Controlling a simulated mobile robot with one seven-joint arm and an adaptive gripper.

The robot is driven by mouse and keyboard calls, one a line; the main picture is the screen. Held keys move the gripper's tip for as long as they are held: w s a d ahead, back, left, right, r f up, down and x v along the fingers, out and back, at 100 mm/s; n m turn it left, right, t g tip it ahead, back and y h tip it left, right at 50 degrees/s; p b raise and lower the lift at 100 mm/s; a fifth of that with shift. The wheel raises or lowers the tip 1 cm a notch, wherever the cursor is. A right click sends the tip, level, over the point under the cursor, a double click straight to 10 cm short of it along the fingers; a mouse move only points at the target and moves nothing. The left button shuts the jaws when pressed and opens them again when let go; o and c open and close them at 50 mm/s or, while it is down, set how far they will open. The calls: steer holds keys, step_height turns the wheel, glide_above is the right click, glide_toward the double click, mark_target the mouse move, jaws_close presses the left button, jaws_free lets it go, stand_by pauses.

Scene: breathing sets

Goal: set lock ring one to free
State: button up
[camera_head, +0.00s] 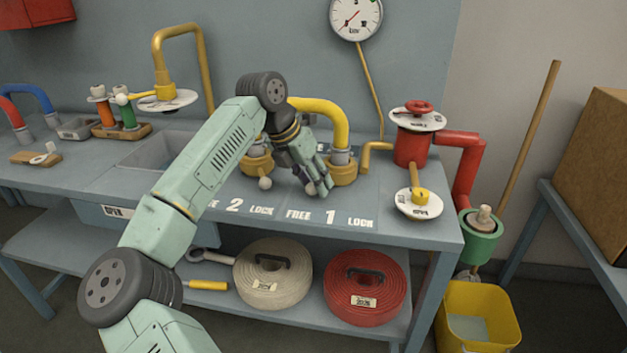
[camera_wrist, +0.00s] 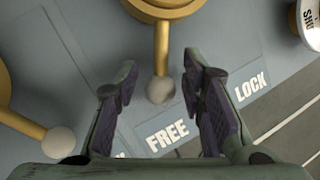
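Lock ring one is the brass ring (camera_head: 343,173) at the foot of the right yellow hose. In the wrist view its collar (camera_wrist: 168,8) is at the top edge. Its lever ends in a pale ball knob (camera_wrist: 160,89), close above the painted FREE label (camera_wrist: 167,134); the LOCK label (camera_wrist: 250,86) is further right. My gripper (camera_wrist: 160,85) is open, one finger on each side of the knob, with gaps visible on both sides. In the head view my gripper (camera_head: 318,189) is low in front of ring one and hides most of the lever.
Lock ring two (camera_head: 257,163) is just left, its ball knob (camera_head: 265,183) close to my gripper. The red valve post (camera_head: 411,148) and a white round dial plate (camera_head: 418,204) stand right. Hose coils lie on the shelf below.

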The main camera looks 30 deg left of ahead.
steer(key=shift+o, duration=0.5)
steer(key=shift+d+r, duration=0.1)
steer(key=shift+r, duration=0.15)
steer(key=v, duration=1.1)
steer(key=shift+r, duration=0.35)
steer(key=shift+s, duration=0.1)
